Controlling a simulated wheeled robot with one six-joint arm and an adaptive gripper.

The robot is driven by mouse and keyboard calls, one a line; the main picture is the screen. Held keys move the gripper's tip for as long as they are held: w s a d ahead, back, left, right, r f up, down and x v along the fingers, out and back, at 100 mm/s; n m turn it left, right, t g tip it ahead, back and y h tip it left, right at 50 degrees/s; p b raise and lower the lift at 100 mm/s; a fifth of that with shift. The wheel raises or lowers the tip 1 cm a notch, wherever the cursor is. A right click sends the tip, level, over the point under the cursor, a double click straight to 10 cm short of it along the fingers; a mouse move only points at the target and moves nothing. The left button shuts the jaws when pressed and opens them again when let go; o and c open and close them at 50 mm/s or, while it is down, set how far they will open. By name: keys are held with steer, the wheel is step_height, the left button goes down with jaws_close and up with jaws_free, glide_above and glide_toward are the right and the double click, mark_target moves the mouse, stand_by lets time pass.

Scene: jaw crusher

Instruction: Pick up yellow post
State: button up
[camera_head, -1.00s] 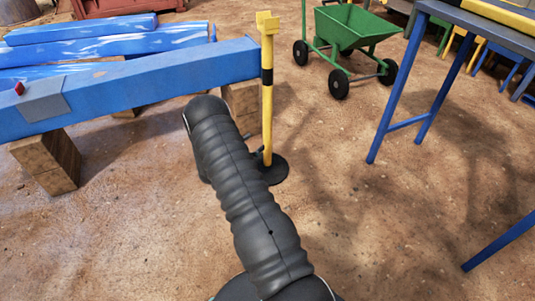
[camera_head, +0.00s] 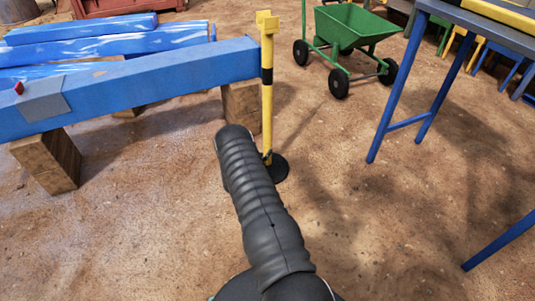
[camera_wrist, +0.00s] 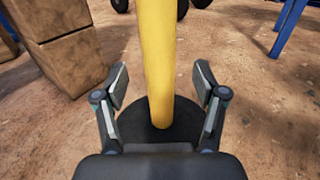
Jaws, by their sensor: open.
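The yellow post (camera_head: 267,88) stands upright on a round black base (camera_head: 274,167), with a black band and a forked top. In the wrist view the post (camera_wrist: 158,60) rises between the two fingers of my gripper (camera_wrist: 160,88). The gripper is open, with a gap between each finger and the post. The black base (camera_wrist: 158,128) shows low in the wrist view, partly hidden by the gripper body. In the head view my arm hides the gripper.
A blue beam (camera_head: 130,88) on wooden blocks (camera_head: 48,158) lies left of the post; another wooden block (camera_head: 240,104) is close beside it. A green wheelbarrow (camera_head: 350,28) stands behind right. A blue-legged table (camera_head: 400,90) is at right. Open dirt lies between.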

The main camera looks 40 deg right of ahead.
mark_target(265, 144)
steer(key=shift+x, duration=2.9)
jaws_close()
steer(key=shift+w+r, duration=0.1)
steer(key=shift+r, duration=0.1)
